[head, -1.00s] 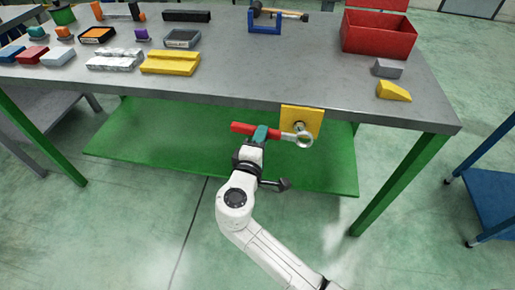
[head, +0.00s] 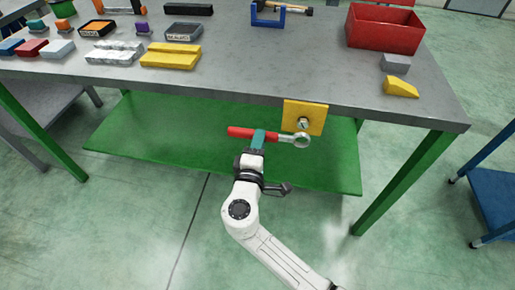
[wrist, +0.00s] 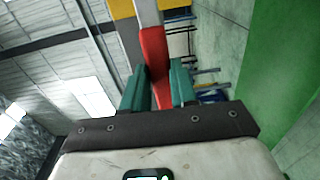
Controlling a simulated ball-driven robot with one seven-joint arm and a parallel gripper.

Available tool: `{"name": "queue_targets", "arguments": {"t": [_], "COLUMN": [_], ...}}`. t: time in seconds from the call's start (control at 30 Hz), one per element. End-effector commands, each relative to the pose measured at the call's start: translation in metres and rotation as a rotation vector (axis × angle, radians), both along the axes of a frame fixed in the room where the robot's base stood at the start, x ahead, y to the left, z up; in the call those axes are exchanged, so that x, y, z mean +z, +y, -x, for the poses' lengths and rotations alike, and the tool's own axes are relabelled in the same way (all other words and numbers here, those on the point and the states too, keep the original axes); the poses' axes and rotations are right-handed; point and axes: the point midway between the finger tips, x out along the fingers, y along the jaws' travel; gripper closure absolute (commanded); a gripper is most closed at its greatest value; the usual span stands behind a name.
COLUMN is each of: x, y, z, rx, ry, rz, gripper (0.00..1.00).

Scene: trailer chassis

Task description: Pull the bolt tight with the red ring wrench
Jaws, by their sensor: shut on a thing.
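The red ring wrench (head: 240,131) is held roughly level in front of the bench, its red handle to the left and its metal ring end to the right. My gripper (head: 258,139) is shut on the handle; in the wrist view, the teal fingers (wrist: 158,88) stand on either side of the red handle (wrist: 155,52). The bolt (head: 303,123) sits on a yellow plate (head: 317,112) at the bench's front edge. The wrench's ring (head: 302,141) appears just below the bolt and apart from it, not around it. The depth gap between them cannot be told.
The grey bench top (head: 270,75) is just above and behind the wrench. A green lower shelf (head: 150,145) lies under the bench, and a green leg (head: 400,185) stands to the right. A red bin (head: 385,30) and a yellow wedge (head: 401,87) sit on top. Floor in front is clear.

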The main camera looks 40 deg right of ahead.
Motion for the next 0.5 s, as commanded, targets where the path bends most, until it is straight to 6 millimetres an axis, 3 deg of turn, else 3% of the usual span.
{"name": "queue_targets", "arguments": {"t": [0.5], "x": [0.0], "y": [-0.031], "z": [-0.024], "rx": [0.0], "ry": [-0.003], "rz": [0.0], "gripper": [1.0]}}
